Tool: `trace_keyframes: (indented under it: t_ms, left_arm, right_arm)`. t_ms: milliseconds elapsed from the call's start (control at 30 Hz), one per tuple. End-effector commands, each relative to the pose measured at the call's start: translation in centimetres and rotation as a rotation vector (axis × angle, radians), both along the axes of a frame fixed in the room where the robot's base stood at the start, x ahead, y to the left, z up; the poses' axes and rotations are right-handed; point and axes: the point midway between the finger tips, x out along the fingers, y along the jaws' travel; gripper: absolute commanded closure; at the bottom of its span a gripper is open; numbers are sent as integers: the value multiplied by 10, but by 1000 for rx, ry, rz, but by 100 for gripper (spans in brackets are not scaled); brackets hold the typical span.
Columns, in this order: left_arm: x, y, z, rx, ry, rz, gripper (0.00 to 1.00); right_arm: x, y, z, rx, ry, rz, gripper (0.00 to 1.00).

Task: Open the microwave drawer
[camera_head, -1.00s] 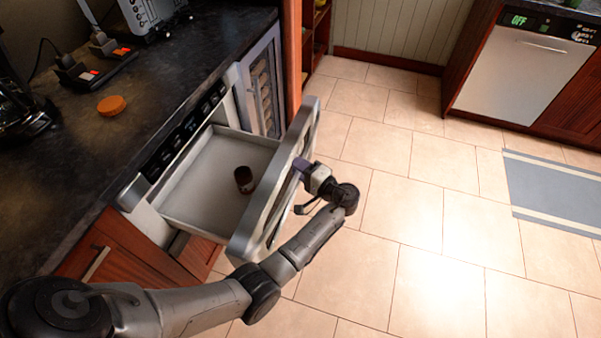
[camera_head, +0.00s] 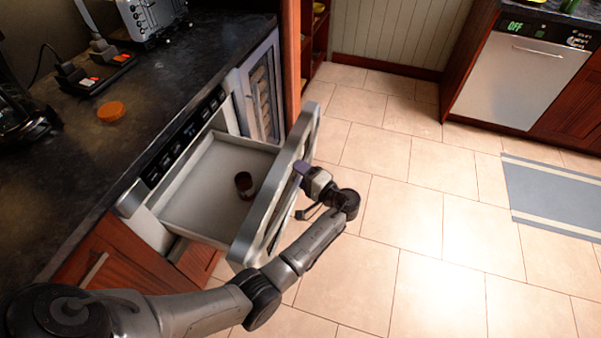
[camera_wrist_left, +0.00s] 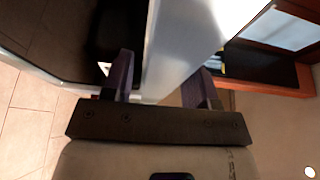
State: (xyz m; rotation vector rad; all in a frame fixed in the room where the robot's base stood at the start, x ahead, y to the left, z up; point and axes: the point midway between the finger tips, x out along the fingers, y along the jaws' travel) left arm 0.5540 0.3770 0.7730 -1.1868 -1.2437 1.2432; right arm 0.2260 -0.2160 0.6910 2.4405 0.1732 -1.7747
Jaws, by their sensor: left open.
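The microwave drawer (camera_head: 190,195) is pulled well out from under the dark counter, and its grey tray shows. Its thick silver front (camera_head: 275,190) stands out over the floor. A small dark brown jar or cup (camera_head: 244,184) is inside the tray. My left gripper (camera_head: 303,168) is at the outer side of the drawer front, near its middle. In the left wrist view its two purple fingers (camera_wrist_left: 160,85) are apart, with the edge of the silver front (camera_wrist_left: 185,45) between them. Whether they touch it is unclear. My right gripper is not in view.
The counter (camera_head: 110,130) holds an orange disc (camera_head: 111,111), a power strip (camera_head: 97,75) and a toaster (camera_head: 152,18). A glass-doored cooler (camera_head: 262,90) adjoins the drawer. Tiled floor (camera_head: 400,250) is clear to the right, with a dishwasher (camera_head: 510,75) and a blue rug (camera_head: 555,195) beyond.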

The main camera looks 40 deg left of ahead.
Motion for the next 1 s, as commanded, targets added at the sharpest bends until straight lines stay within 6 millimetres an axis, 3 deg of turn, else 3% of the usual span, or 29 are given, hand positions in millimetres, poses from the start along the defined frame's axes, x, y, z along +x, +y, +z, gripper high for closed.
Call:
trace_keyframes:
  t_ms: [167, 700, 1000]
  left_arm:
    - [1, -13, 0, -2, 2, -2, 47]
    - [6, -111, 1, -1, 0, -2, 47]
    - [6, -136, 0, 0, 0, -1, 47]
  right_arm:
    - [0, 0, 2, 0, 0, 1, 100]
    - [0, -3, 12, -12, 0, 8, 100]
    - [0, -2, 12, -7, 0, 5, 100]
